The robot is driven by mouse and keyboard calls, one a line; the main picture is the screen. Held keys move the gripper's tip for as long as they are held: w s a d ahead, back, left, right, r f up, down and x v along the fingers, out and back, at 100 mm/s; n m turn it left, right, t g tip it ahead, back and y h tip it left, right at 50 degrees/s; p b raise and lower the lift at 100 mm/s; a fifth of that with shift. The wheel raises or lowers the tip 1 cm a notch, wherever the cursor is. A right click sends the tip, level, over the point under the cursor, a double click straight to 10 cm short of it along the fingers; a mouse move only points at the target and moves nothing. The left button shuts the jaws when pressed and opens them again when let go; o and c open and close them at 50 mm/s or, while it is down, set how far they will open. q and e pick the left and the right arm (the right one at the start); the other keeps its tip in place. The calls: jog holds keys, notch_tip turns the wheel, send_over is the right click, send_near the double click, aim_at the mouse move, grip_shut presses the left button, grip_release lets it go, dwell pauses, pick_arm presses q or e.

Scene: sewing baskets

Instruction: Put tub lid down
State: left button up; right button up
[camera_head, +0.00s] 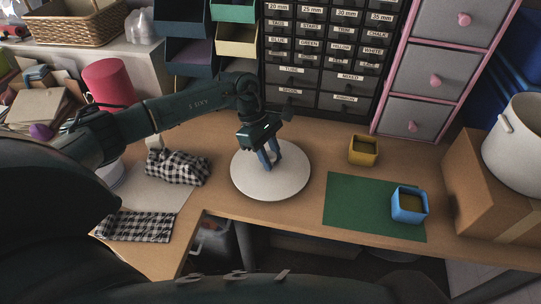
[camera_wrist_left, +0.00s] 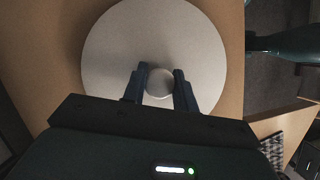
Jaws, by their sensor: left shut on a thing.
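The tub lid (camera_head: 285,185) is a round white disc with a knob, at the middle of the wooden table. My left gripper (camera_head: 269,158) reaches down over it and is shut on its knob. In the left wrist view the knob (camera_wrist_left: 159,83) sits between the two fingers, with the lid (camera_wrist_left: 150,35) spread flat around it. The lid looks level and at or very near the table top; I cannot tell whether a small gap is left under it. My right gripper does not show.
A yellow box (camera_head: 363,151) stands right of the lid. A blue box (camera_head: 408,206) stands on a green mat (camera_head: 352,205). Checkered cloths (camera_head: 176,167) lie to the left. A white tub (camera_head: 515,145) stands on a cardboard box (camera_head: 478,205). Drawers line the back.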

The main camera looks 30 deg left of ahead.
pick_arm(q)
jog(key=shift+f, duration=0.35)
jog(key=o, duration=1)
jog(key=shift+r, duration=0.15)
